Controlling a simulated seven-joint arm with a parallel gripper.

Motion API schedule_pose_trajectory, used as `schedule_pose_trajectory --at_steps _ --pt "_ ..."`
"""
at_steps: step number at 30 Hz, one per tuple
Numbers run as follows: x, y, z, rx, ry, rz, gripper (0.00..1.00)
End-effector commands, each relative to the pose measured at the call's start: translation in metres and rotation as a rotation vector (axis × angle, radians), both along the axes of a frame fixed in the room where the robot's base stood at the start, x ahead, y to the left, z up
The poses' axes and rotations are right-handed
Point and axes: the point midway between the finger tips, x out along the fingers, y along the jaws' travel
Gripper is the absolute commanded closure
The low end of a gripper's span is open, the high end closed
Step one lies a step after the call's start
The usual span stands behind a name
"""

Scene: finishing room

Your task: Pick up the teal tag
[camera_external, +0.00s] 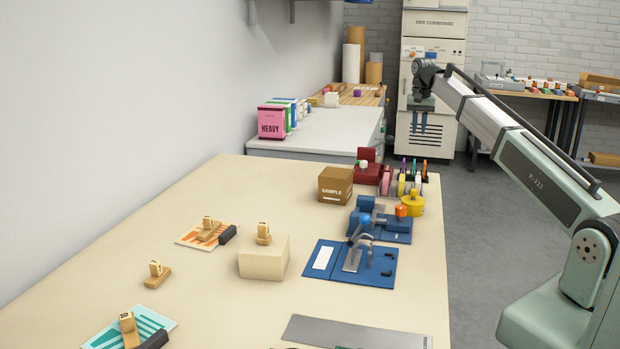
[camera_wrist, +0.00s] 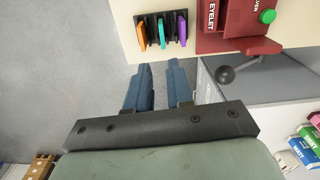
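A teal tag (camera_wrist: 161,31) stands upright in a dark rack, between an orange tag (camera_wrist: 140,34) and a purple tag (camera_wrist: 182,28) in the wrist view. In the external view the slim teal piece (camera_external: 413,167) shows small at the far right edge of the beige table. My gripper (camera_wrist: 160,66) is open, with two blue fingers apart and nothing between them. In the external view my gripper (camera_external: 419,130) hangs in the air beyond and above the rack. The fingers point towards the rack in the wrist view, clear of the tags.
A red eyelet machine (camera_wrist: 240,18) with a dark ball-ended lever (camera_wrist: 226,74) stands beside the rack. A brown box (camera_external: 335,185), a yellow round piece (camera_external: 412,205) and blue fixtures (camera_external: 367,217) stand nearby. Open floor (camera_external: 480,215) lies right of the table.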

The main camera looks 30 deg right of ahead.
Motion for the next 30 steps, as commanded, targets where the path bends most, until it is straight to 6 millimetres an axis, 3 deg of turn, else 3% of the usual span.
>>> schedule_pose_trajectory --at_steps 5,19,30 --pt "0.000 0.000 -0.006 0.001 0.001 -0.056 0.79" --pt "0.000 0.001 -0.075 0.001 0.000 -0.056 0.79" --pt "0.000 0.002 -0.092 0.001 -0.001 -0.056 0.79"
